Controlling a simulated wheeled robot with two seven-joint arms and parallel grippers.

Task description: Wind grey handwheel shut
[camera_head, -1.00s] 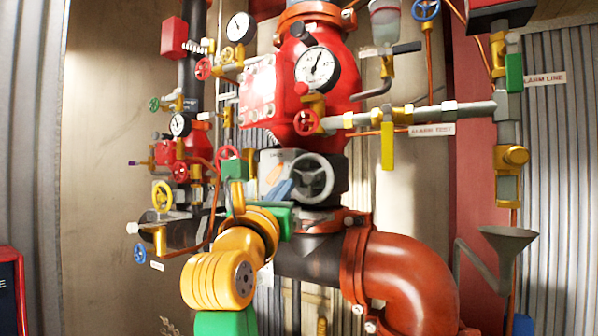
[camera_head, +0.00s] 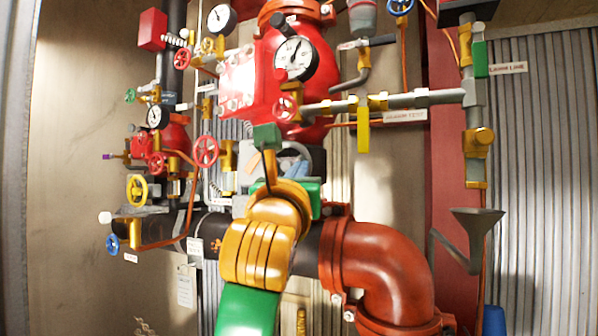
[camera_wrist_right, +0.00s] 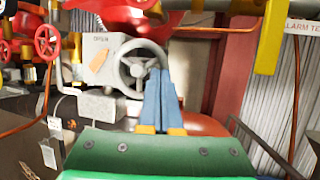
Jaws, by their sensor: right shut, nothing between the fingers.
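The grey handwheel (camera_wrist_right: 122,68) shows in the right wrist view on the front of a grey box (camera_wrist_right: 96,62) marked with an orange pointer. In the head view my right arm hides most of it. My right gripper (camera_wrist_right: 160,72) is shut and empty, its blue fingers pointing at the wheel's right side. The fingertips overlap the right rim in the picture; I cannot tell whether they touch it. In the head view the gripper (camera_head: 294,167) is largely behind my own yellow and green wrist. My left gripper is out of view.
A red handwheel (camera_head: 206,151) stands left of my wrist. A large orange pipe elbow (camera_head: 385,262) lies lower right, with a grey funnel (camera_head: 476,225) beyond.

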